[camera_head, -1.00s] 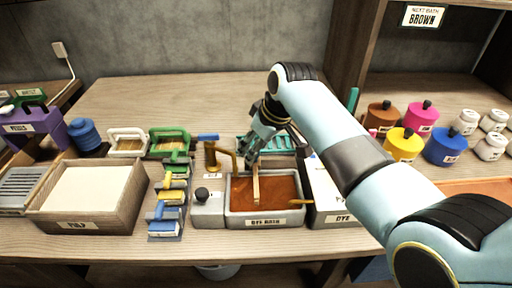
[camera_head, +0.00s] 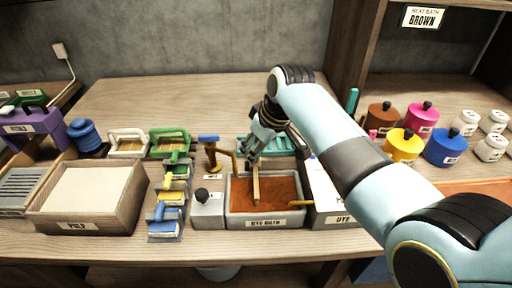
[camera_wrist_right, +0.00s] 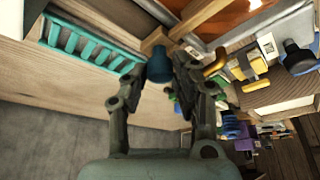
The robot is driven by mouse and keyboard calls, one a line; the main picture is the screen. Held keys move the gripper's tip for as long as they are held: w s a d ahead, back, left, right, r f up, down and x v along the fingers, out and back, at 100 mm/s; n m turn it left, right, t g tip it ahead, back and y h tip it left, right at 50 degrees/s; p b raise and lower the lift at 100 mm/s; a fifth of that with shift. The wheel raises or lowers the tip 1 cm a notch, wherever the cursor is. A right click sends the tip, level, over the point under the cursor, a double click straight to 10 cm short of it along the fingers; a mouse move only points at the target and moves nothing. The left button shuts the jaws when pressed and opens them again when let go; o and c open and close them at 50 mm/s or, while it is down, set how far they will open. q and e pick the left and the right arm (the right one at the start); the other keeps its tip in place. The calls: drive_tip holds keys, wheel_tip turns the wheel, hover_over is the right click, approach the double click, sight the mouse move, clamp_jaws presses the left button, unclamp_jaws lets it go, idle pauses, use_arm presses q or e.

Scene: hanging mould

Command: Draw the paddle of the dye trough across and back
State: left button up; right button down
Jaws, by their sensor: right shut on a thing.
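The dye trough (camera_head: 237,222) is a grey box with a "DYE BATH" label, filled with orange-brown dye (camera_head: 280,192). The wooden paddle (camera_head: 256,186) stands nearly upright in the dye, left of the trough's middle. My right gripper (camera_head: 254,160) is above the trough, shut on the top of the paddle. In the right wrist view the gripper's fingers (camera_wrist_right: 160,75) close around the paddle's dark blue knob (camera_wrist_right: 160,66), and the wooden shaft shows beyond it. My left gripper is not in view.
Left of the trough are a grey block with a black knob (camera_head: 202,194) and a brass tap with a blue handle (camera_head: 209,139). A teal rack (camera_head: 280,143) lies behind. A "DYE" tray (camera_head: 340,219) stands right. A "PULP" box (camera_head: 75,226) is further left.

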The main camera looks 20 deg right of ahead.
drive_tip(key=s+d+p, duration=0.1)
drive_tip(key=d, duration=0.2)
drive_tip(key=d+p, duration=0.1)
drive_tip(key=d, duration=0.2)
drive_tip(key=s+d+p, duration=0.1)
drive_tip(key=d+p, duration=0.1)
drive_tip(key=d, duration=0.1)
drive_tip(key=shift+s, duration=0.3)
drive_tip(key=c, duration=1.1)
unclamp_jaws()
drive_tip(key=shift+d, duration=0.15)
drive_tip(key=shift+o, duration=0.2)
drive_tip(key=shift+r, duration=0.1)
drive_tip(key=v, duration=1.1)
drive_tip(key=shift+s+r, duration=0.25)
drive_tip(key=shift+r, duration=0.05)
